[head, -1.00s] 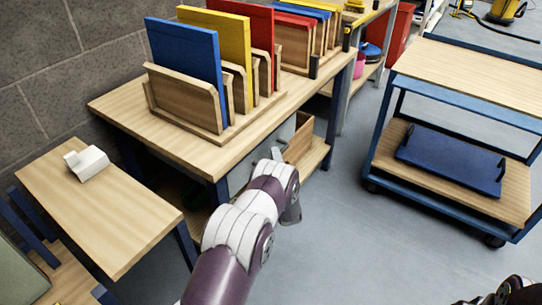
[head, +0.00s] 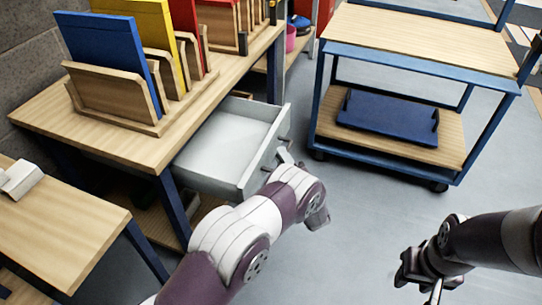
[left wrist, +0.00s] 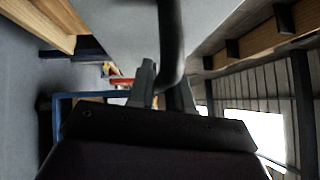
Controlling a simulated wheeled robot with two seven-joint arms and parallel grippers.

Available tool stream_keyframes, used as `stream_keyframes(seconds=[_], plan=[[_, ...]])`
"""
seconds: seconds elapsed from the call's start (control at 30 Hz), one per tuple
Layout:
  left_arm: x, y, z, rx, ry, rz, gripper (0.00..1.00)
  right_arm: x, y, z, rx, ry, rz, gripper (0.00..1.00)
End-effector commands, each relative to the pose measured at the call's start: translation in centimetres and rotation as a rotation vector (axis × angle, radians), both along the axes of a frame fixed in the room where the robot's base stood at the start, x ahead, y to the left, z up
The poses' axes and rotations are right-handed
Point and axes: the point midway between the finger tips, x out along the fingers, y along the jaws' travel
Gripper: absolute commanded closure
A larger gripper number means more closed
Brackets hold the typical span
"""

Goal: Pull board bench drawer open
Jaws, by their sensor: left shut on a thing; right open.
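The grey bench drawer (head: 222,142) stands pulled out from under the wooden bench top (head: 110,140), and the visible part of its inside looks empty. Its dark bar handle (head: 281,147) is on the front panel, partly hidden by my left arm. My left gripper (head: 286,157) is at the handle, mostly hidden by its own wrist. In the left wrist view, the fingers of my left gripper (left wrist: 163,88) are shut on the dark curved handle (left wrist: 170,45). My right gripper (head: 428,280) is open and empty over the floor at the lower right.
Blue (head: 108,48), yellow and red boards stand in wooden racks on the bench. A cart (head: 415,45) with a blue tray (head: 388,118) on its lower shelf stands at the right. A small side table (head: 60,235) is at the left. Floor between the drawer and cart is clear.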

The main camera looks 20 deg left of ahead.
Motion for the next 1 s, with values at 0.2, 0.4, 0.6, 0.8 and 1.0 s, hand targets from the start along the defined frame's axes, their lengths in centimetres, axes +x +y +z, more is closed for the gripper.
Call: stream_keyframes(seconds=[0.2,0.4,0.6,0.8,1.0], plan=[[-0.1,-0.3,-0.1,0.000,0.004,0.001,1.00,0.0,0.0,-0.1,0.000,0.000,0.000,0.57],[-0.1,-0.3,-0.1,0.000,0.004,0.001,1.00,0.0,0.0,-0.1,0.000,0.000,0.000,0.57],[-0.1,-0.3,-0.1,0.000,0.003,0.001,0.61,0.0,0.0,-0.1,0.000,0.000,0.000,0.57],[-0.3,-0.6,0.0,0.000,0.002,-0.001,0.61,0.0,0.0,0.1,0.000,0.000,0.000,0.57],[-3.5,-3.4,-0.4,0.002,0.004,-0.005,0.61,0.0,0.0,1.2,0.000,0.000,0.000,0.57]])
